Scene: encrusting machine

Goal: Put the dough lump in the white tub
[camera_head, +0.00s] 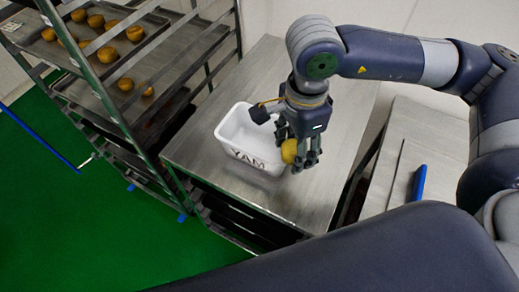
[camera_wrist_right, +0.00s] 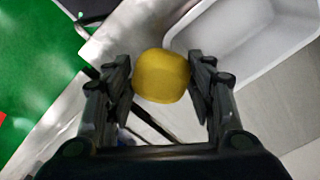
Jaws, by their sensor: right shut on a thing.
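The dough lump (camera_head: 289,151) is a yellow rounded piece held in my right gripper (camera_head: 300,158). In the right wrist view the dough lump (camera_wrist_right: 161,76) sits between the two fingers of my right gripper (camera_wrist_right: 161,80), which is shut on it. The white tub (camera_head: 234,135), marked YAM, stands on the steel table. In the head view the dough lump overlaps the tub's right side; in the wrist view the tub (camera_wrist_right: 245,35) is beyond it to the upper right. The gripper hides part of the tub. My left gripper is not in view.
The steel table (camera_head: 205,140) has bare room around the tub. A green-framed rack (camera_head: 110,95) with trays of several brown buns (camera_head: 108,54) stands on the left. A second metal surface (camera_head: 433,150) with a blue-handled item (camera_head: 418,183) is on the right.

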